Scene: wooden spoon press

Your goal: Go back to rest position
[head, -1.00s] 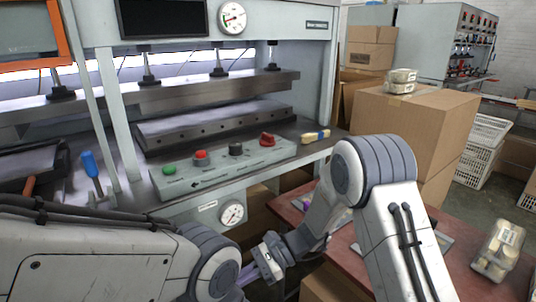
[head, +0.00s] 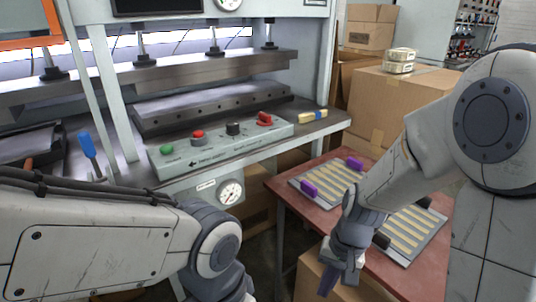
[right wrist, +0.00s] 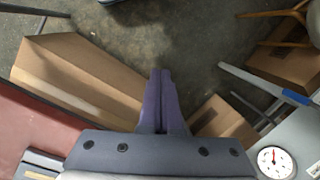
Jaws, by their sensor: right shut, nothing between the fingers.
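My right gripper (head: 328,283) hangs low at the bottom centre of the head view, fingers pointing down, in front of the red table. In the right wrist view its purple fingers (right wrist: 160,98) are together with nothing between them, above the floor and cardboard boxes. My left arm comes in from the left, but its gripper is outside the head view. The press (head: 200,107) stands behind, with its control panel (head: 220,149) in front.
A cardboard box (head: 388,105) stands behind. Another box (head: 310,282) sits low beside my right gripper.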

